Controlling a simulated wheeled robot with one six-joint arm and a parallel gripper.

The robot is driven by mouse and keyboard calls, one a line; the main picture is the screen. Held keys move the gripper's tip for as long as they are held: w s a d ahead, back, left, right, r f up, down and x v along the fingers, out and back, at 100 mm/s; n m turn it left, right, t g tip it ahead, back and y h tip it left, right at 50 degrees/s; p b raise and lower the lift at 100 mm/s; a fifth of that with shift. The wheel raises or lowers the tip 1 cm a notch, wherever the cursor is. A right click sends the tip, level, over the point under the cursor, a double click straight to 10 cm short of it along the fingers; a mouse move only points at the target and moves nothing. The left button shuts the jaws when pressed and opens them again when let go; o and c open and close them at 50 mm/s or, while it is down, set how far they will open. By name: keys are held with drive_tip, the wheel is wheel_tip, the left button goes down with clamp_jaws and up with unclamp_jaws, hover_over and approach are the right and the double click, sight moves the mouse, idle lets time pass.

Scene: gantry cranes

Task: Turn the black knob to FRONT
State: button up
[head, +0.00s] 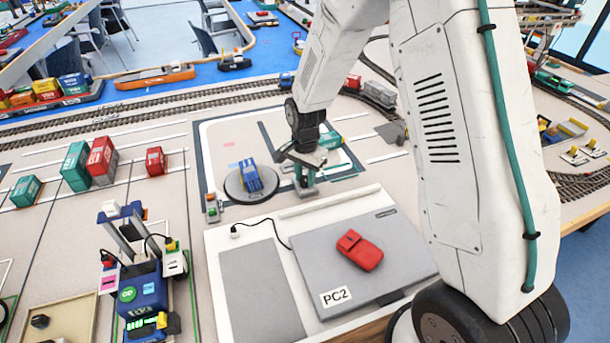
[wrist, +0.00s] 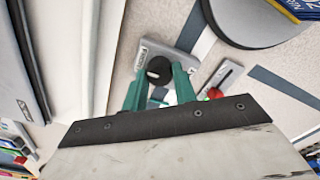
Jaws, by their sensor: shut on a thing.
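The black knob (wrist: 159,70) is round and sits on a small grey box (wrist: 152,48) in the wrist view. Small lettering shows along the box's edge, too small to read surely. The green fingers of my gripper (wrist: 160,88) stand on either side of the knob and are shut on it. In the head view my gripper (head: 305,182) points down at the board, just behind the white console. The knob itself is hidden there by my gripper. The knob's pointing direction cannot be told.
A grey slotted control with a red knob (wrist: 215,94) stands close to the right in the wrist view. A blue truck (head: 251,176) rests on a dark round plate (head: 237,190) to the left.

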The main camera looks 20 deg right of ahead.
sight(305, 178)
drive_tip(key=o, duration=1)
drive_tip(key=shift+c, duration=0.2)
drive_tip(key=shift+r, duration=0.1)
wheel_tip(305, 178, up, 8)
drive_tip(key=shift+f, duration=0.15)
